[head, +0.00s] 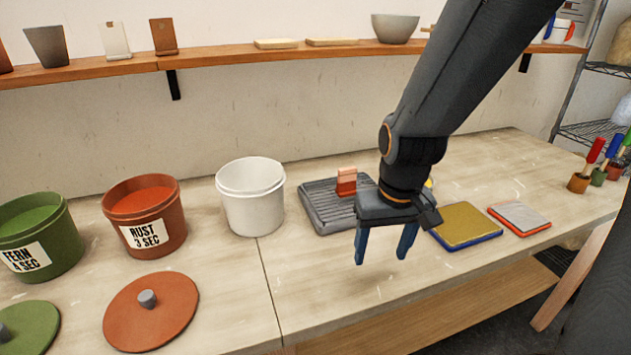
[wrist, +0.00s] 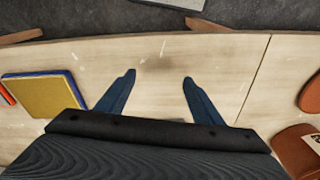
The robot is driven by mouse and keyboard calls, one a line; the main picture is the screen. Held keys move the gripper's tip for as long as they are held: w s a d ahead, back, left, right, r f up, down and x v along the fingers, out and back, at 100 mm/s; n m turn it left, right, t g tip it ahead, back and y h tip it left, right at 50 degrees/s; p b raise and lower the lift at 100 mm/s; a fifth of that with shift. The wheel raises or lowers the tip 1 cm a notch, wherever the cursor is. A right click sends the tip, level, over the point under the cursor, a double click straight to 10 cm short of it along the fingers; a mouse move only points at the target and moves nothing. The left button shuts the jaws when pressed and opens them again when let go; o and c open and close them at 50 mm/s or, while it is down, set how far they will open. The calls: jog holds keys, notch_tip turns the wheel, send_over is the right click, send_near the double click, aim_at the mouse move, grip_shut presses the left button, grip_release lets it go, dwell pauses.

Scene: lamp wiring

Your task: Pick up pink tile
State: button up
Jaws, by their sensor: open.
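A small upright tile (head: 347,175), pink on top and rust red below, stands on a dark grey ribbed tray (head: 322,213) in the head view. My gripper (head: 382,257) is open and empty, pointing down in front of and to the right of the tile, apart from it. My wrist and gripper hide part of the tray's right side. In the wrist view my open gripper (wrist: 158,77) has bare tabletop between its fingers; the tile does not show there.
A white bucket (head: 252,200) stands left of the tray, with a rust bucket (head: 144,222) and a green bucket (head: 38,240) further left. A yellow-topped blue pad (head: 464,225) and a grey-topped orange pad (head: 519,217) lie right. The front middle tabletop is clear.

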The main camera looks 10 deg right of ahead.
aim_at(349, 173)
jog(key=w+r+t, duration=0.1)
jog(key=w+r, duration=0.1)
jog(key=w, duration=0.6)
jog(key=w+r+n+t+b, duration=0.1)
jog(key=w+r, duration=0.1)
jog(key=w, duration=0.7)
jog(key=w+r+n+t+y, duration=0.1)
jog(key=w, duration=0.8)
jog(key=shift+r, duration=0.4)
jog(key=shift+p+x, duration=1.05)
jog(key=shift+x, duration=2.65)
jog(key=shift+s, duration=0.1)
jog(key=c, duration=1.2)
jog(key=shift+c, duration=0.2)
jog(key=shift+r, duration=0.1)
